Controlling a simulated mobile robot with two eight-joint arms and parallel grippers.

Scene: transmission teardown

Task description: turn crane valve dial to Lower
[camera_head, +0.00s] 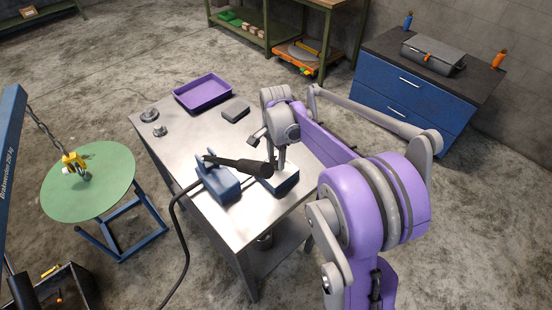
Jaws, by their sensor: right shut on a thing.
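The crane shows at the left edge as a blue post (10,140), with a chain and a yellow hook block (73,160) hanging over a round green table. I cannot make out a valve dial or its markings in this view. My right gripper (274,166) points down over the right side of the metal workbench. It is shut at the thick end of a black-handled tool (238,162), which lies level just above a blue holder (220,186). Its fingertips are partly hidden. My left gripper is not in view.
The metal workbench (185,143) holds a purple tray (203,92), small grey parts and a pale block (281,181) below my right gripper. A black hose (180,240) runs to the floor. The round green table (110,180) stands left. A blue drawer cabinet (410,95) stands back right.

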